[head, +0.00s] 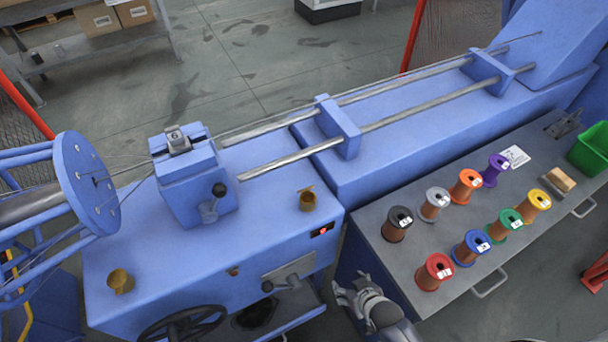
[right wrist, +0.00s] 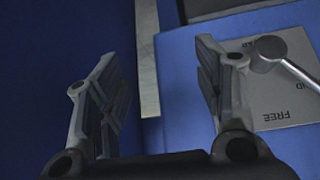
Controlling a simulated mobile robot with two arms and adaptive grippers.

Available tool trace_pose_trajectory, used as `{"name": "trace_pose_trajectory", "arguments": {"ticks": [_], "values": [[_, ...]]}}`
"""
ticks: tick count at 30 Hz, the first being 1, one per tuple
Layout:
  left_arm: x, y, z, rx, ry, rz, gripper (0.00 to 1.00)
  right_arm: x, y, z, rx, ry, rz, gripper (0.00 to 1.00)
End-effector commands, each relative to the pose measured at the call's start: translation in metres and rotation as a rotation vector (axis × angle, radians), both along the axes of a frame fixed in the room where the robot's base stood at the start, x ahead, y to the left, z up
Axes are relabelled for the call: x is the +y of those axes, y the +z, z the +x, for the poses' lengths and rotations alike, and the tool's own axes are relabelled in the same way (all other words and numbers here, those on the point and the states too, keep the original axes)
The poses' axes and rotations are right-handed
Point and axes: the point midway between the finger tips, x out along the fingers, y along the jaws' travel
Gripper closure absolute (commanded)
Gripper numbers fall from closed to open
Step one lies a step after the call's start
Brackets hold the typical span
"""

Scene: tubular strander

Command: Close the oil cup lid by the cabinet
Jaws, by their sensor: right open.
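A brass oil cup (head: 307,201) stands on the blue machine top near the grey cabinet (head: 395,263). A small flap shows at its top edge, but it is too small to tell how far the lid is open. A second brass cup (head: 120,281) stands at the machine's front left. My right gripper (head: 350,290) is open and empty, below and right of the nearer cup, in front of the machine. In the right wrist view its two fingers (right wrist: 158,95) are apart with nothing between them. My left gripper is out of view.
Several wire spools (head: 434,272) stand on the cabinet. A lever (right wrist: 290,65) over a plate marked FREE (right wrist: 280,100) is close to my right gripper. A handwheel (head: 185,325) juts from the machine front. The machine top around the nearer cup is clear.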

Motion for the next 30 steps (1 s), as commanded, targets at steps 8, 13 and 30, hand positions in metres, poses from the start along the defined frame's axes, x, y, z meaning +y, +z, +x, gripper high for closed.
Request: {"name": "trace_pose_trajectory", "arguments": {"ticks": [8, 13, 30], "values": [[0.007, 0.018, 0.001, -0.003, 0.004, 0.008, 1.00, 0.037, 0.157, 0.060, -0.223, 0.042, 0.077, 0.39], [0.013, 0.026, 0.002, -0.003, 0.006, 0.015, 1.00, 0.058, 0.245, 0.079, -0.369, 0.077, 0.137, 0.39], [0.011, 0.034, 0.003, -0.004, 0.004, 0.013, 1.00, 0.091, 0.307, 0.117, -0.513, 0.112, 0.203, 0.39]]}}
